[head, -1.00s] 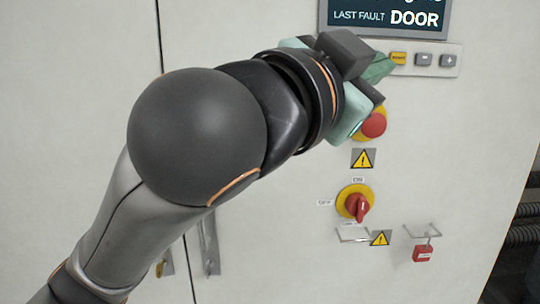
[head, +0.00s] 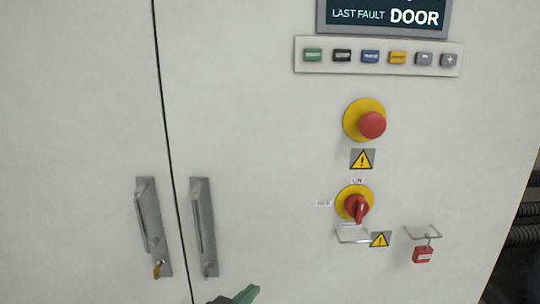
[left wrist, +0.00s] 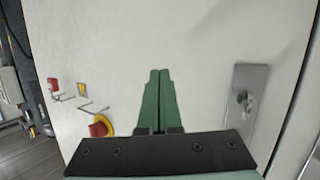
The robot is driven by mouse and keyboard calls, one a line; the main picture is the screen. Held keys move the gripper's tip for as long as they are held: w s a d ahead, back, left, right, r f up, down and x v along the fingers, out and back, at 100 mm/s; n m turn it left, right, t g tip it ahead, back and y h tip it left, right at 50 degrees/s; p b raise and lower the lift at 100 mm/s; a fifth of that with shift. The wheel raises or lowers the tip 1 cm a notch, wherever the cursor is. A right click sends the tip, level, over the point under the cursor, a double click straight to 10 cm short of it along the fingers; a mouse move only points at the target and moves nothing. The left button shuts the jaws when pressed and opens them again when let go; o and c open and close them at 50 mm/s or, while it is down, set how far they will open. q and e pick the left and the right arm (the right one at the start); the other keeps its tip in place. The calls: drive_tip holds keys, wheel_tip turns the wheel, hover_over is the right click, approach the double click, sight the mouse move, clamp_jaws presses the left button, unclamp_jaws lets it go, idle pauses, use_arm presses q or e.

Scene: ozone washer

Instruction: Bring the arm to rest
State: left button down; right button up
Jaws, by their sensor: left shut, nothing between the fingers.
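My left gripper (head: 246,293) shows only as a green fingertip and a dark piece at the bottom edge of the head view, below the door handles. In the left wrist view, its two green fingers (left wrist: 159,100) lie together with nothing between them, in front of the pale cabinet face. The rest of my left arm is out of the head view. My right gripper is in neither view.
The cabinet has two door handles (head: 203,228), a key (head: 157,270), a button row (head: 378,57), a red emergency stop (head: 372,124), a red rotary switch (head: 356,208) and a red padlock (head: 423,254). Dark hoses (head: 524,235) run at right.

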use_arm(q)
drive_tip(key=s+a+f+g+y, duration=0.1)
drive_tip(key=s+a+f, duration=0.3)
drive_tip(key=s+f, duration=0.4)
drive_tip(key=s+a+f+n+g+y, duration=0.1)
drive_tip(key=s+a+f, duration=0.3)
drive_tip(key=s+f, duration=0.4)
drive_tip(key=s+a+f+n+g+y, duration=0.1)
drive_tip(key=s+a+f, duration=0.3)
drive_tip(key=s+f, duration=0.4)
wheel_tip(320, 180, down, 3)
drive_tip(key=shift+s+a+g+y, duration=0.3)
drive_tip(key=shift+g+y, duration=0.2)
drive_tip(key=shift+y, duration=0.2)
